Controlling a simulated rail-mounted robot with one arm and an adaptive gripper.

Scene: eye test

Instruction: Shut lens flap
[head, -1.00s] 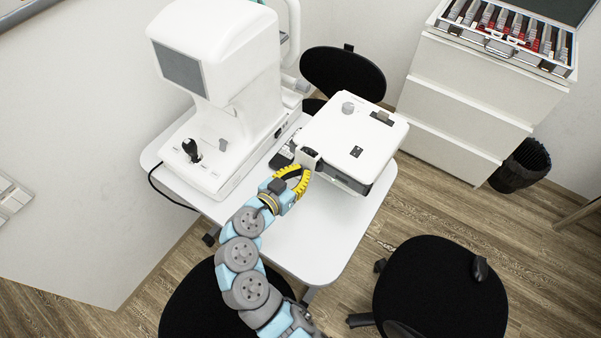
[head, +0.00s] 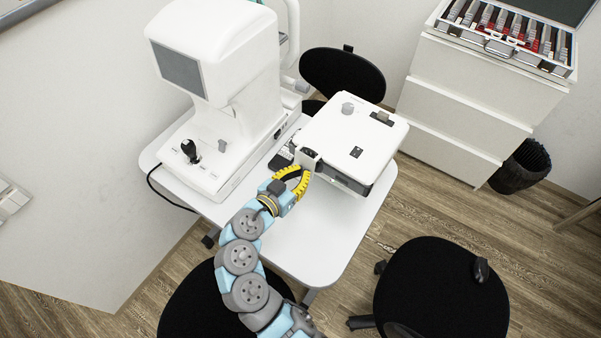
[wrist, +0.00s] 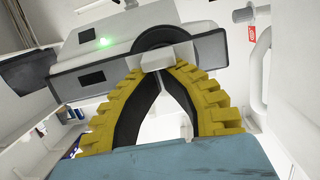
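The lens device is a white box (head: 355,137) on the table, with a grey knob on top. In the wrist view its front (wrist: 95,70) has a green light, a dark window and a round dark lens surround (wrist: 165,35). A pale block (wrist: 168,56) sticks out below the surround; I cannot tell whether it belongs to the lens flap. My gripper (head: 304,170) has yellow ribbed fingers with black inner pads and is at the box's front left corner. In the wrist view the fingertips (wrist: 162,72) come together just under the block. Whether they touch it is hidden.
A tall white eye instrument (head: 215,60) with a joystick (head: 189,149) stands left on the white table (head: 325,235). Black stools (head: 440,290) stand around it. A lens case (head: 505,35) lies on the drawers (head: 480,90). The table's front right is clear.

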